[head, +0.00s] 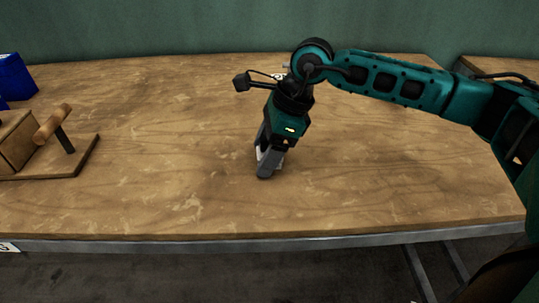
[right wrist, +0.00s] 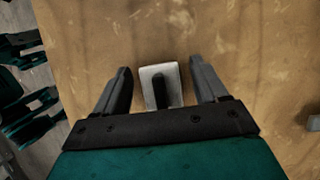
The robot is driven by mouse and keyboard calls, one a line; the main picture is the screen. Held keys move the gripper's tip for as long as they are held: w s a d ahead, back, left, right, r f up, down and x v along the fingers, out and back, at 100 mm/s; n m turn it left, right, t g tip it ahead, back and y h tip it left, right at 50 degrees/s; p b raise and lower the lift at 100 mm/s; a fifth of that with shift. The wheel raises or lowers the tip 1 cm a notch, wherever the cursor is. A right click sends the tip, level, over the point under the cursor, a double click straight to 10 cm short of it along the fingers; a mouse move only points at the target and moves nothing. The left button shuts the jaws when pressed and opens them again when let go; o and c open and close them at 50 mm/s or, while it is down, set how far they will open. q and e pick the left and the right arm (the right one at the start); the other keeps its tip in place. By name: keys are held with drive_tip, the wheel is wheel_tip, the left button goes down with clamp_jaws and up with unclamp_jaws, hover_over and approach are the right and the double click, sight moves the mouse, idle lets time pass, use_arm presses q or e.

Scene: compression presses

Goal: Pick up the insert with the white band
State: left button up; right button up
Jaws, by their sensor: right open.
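My right gripper (right wrist: 160,69) is open, with one finger on each side of the block and a gap to both. In the head view my right gripper (head: 268,168) points down close to the tabletop and hides most of the insert; only a pale bit shows between the fingers. My left gripper is in neither view.
A wooden press with a round handle (head: 53,124) stands on a board at the left of the table (head: 180,190). A blue bin (head: 14,77) sits behind it. A white label lies behind my right wrist.

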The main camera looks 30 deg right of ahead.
drive_tip(key=c, duration=1.2)
drive_tip(key=shift+o, duration=0.2)
drive_tip(key=shift+r, duration=0.1)
